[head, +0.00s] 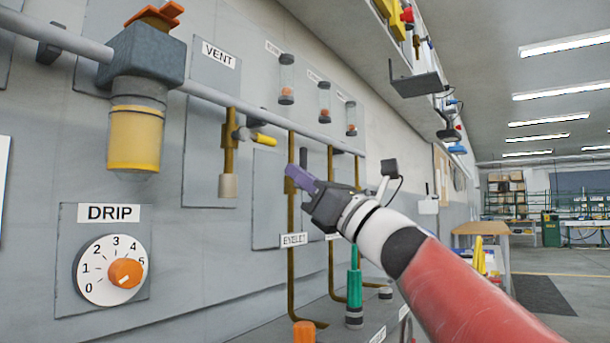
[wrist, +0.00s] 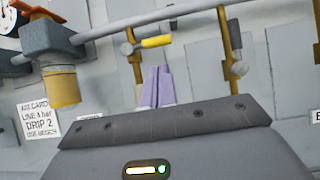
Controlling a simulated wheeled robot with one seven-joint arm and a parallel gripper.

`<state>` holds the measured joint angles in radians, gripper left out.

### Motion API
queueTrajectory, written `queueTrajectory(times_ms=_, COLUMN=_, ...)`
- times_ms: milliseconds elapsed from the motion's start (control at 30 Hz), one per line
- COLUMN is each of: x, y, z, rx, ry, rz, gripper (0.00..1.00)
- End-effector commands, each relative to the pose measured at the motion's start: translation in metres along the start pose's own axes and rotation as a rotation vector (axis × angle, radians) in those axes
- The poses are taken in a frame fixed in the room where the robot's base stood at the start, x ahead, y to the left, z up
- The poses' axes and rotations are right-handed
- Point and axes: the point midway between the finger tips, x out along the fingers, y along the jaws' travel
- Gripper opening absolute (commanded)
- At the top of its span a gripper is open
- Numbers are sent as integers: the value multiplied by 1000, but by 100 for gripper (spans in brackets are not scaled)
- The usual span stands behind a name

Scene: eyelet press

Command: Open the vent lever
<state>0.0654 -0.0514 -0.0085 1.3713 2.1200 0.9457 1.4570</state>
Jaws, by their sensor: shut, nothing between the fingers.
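The vent lever (head: 264,139) has a yellow grip and sticks out sideways, roughly level, from a brass valve (head: 230,150) under the VENT label (head: 218,55). In the wrist view the yellow lever (wrist: 156,42) lies just above and beyond my fingertips, pointing right from its brass pipe (wrist: 130,60). My gripper (head: 292,173) has purple fingers. They are shut, empty and apart from the lever, below and to the right of it in the head view. In the wrist view the purple fingers (wrist: 158,75) stand together, pointing toward the pipe.
A grey air pipe (head: 205,93) runs along the wall. A yellow-bowled unit (head: 135,138) hangs left of the valve, above the DRIP dial (head: 110,270). Brass tubes (head: 291,215) run down near my gripper. A green-topped fitting (head: 354,285) stands below it.

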Motion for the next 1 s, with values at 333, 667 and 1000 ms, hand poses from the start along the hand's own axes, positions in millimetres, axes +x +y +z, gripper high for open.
queueTrajectory(times_ms=333, x=57, y=0, z=1, rx=1, ry=1, rz=1, gripper=0)
queueTrajectory(times_ms=667, x=64, y=0, z=0, rx=0, ry=0, rz=0, gripper=0)
queueTrajectory(times_ms=1000, x=67, y=6, z=0, rx=-17, ry=0, rz=13, gripper=0)
